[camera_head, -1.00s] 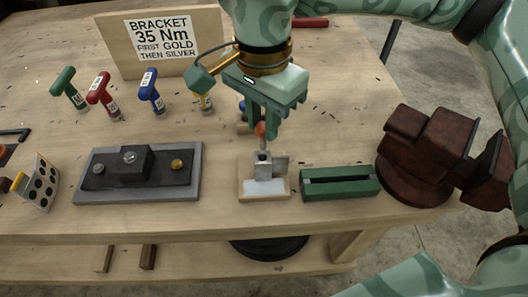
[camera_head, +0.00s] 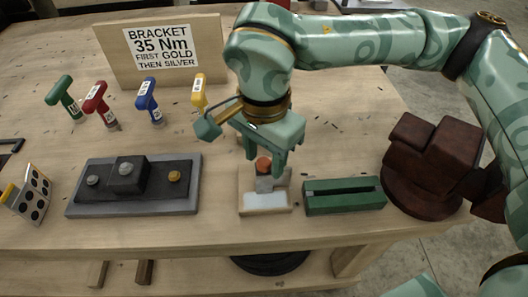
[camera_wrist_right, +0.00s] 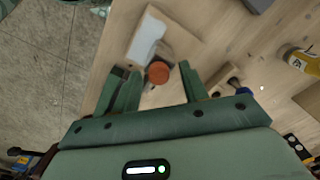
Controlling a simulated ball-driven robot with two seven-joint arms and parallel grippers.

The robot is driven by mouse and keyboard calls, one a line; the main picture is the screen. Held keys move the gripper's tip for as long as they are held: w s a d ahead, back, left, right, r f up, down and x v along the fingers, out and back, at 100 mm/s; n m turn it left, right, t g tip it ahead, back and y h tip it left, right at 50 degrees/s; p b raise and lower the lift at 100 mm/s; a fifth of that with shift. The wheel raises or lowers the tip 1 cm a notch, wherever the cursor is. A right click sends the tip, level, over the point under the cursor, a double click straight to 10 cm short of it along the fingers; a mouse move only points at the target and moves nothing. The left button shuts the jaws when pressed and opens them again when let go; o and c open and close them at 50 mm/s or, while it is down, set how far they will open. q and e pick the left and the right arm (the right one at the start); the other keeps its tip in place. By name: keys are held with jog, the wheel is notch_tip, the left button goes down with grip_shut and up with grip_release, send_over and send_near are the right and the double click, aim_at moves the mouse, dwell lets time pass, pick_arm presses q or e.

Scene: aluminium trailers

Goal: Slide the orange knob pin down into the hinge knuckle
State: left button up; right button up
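The orange knob (camera_head: 263,163) sits low, right at the top of the grey hinge knuckle (camera_head: 266,183); no pin shaft shows below it. The hinge stands on a small wooden base (camera_head: 243,206) with a pale plate. My right gripper (camera_head: 266,160) is low over the hinge, its fingers on either side of the knob. In the right wrist view the knob (camera_wrist_right: 157,72) lies between the spread fingers (camera_wrist_right: 155,82), with a gap on both sides. The knuckle is mostly hidden there. My left gripper is not in view.
A green slotted block (camera_head: 345,202) stands close right of the hinge, and a dark red vise (camera_head: 435,160) beyond it. A grey plate with a black bracket (camera_head: 125,172) lies left. Several T-handled tools (camera_head: 148,98) stand behind, before a sign board (camera_head: 160,50).

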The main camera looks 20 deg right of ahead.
aim_at(264, 160)
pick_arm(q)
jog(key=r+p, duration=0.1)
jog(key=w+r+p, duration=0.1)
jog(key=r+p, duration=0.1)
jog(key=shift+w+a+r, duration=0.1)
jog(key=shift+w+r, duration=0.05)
pick_arm(e)
notch_tip(264, 160, up, 12)
jog(key=shift+r, duration=0.2)
